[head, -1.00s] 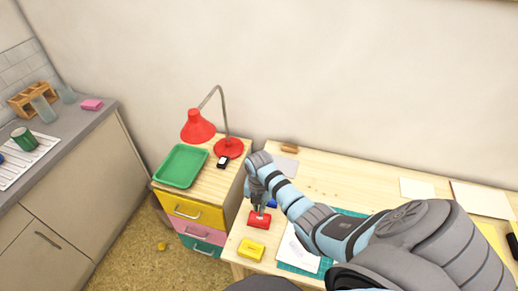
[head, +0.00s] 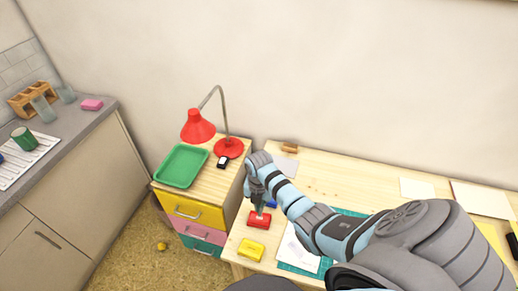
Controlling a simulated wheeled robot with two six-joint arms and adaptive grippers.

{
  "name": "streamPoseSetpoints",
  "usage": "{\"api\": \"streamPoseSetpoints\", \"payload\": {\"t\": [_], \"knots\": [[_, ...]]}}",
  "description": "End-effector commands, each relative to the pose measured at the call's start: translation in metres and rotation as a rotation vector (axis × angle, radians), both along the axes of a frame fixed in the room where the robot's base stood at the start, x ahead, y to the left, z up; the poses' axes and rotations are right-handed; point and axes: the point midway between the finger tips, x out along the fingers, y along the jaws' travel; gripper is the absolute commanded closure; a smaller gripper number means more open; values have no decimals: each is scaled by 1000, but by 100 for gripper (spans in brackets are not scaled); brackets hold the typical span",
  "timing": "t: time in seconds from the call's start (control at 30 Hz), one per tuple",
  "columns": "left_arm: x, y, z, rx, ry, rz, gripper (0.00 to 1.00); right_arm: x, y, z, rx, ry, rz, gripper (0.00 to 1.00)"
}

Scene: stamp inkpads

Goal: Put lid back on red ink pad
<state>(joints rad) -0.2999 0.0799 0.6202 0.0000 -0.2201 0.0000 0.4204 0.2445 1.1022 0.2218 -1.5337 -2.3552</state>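A red ink pad (head: 258,222) lies near the left edge of the wooden desk; I cannot tell from here whether the red piece is the pad, its lid or both. My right gripper (head: 259,208) points down right at the top of the red piece. Its fingertips are too small and shaded to show whether they are open or shut, or whether they touch it. A yellow ink pad (head: 251,249) lies in front of the red one. A blue piece (head: 271,203) shows partly behind my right gripper. My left gripper is not in view.
The desk (head: 325,172) has a green cutting mat (head: 299,268) with white paper (head: 292,247) on it. A drawer cabinet with a green tray (head: 181,166) and a red lamp (head: 229,148) stands at the left. My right arm covers much of the desk's middle.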

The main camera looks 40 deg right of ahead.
Motion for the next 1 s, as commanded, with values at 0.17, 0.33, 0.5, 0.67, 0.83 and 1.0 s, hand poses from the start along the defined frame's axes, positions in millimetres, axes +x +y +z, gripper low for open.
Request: {"api": "streamPoseSetpoints", "payload": {"t": [0.17, 0.33, 0.5, 0.67, 0.83, 1.0], "knots": [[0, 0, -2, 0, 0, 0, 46, 0, 0, -3, 0, 0, 0, 100], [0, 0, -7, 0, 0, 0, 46, 0, 0, -8, 0, 0, 0, 100], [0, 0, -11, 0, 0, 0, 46, 0, 0, -14, 0, 0, 0, 100], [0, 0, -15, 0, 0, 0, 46, 0, 0, -18, 0, 0, 0, 100], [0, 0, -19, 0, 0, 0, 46, 0, 0, -24, 1, 1, 0, 100], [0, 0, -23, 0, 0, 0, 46, 0, 0, -29, 0, 0, 0, 100]]}}
